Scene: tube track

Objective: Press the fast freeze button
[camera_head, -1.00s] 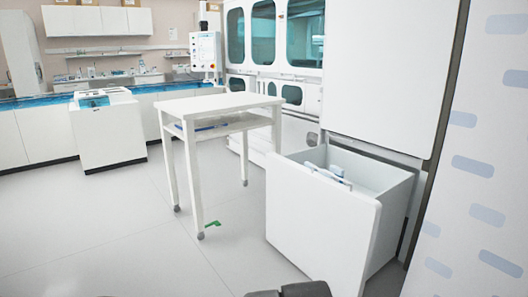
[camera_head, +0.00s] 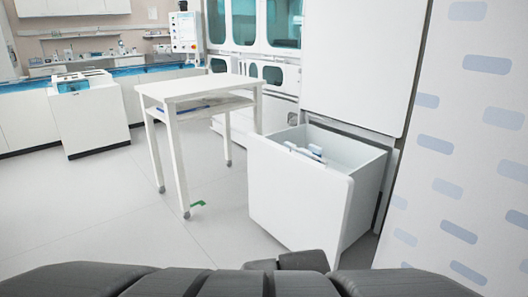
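I cannot make out a button marked fast freeze in this view. A white control panel (camera_head: 184,32) with a screen and small controls stands at the back centre, too small to read. A white box-shaped machine (camera_head: 90,120) with a blue window on its sloped top stands at the left, and no button on it can be told apart. Dark grey parts along the bottom edge look like my own body or arm. My gripper's fingers are not in view.
A white wheeled table (camera_head: 200,87) stands in the centre. To its right, a deep drawer (camera_head: 295,195) is pulled out, with white and blue items inside. A patterned wall (camera_head: 465,150) closes off the right. The floor (camera_head: 90,220) at the left front is clear.

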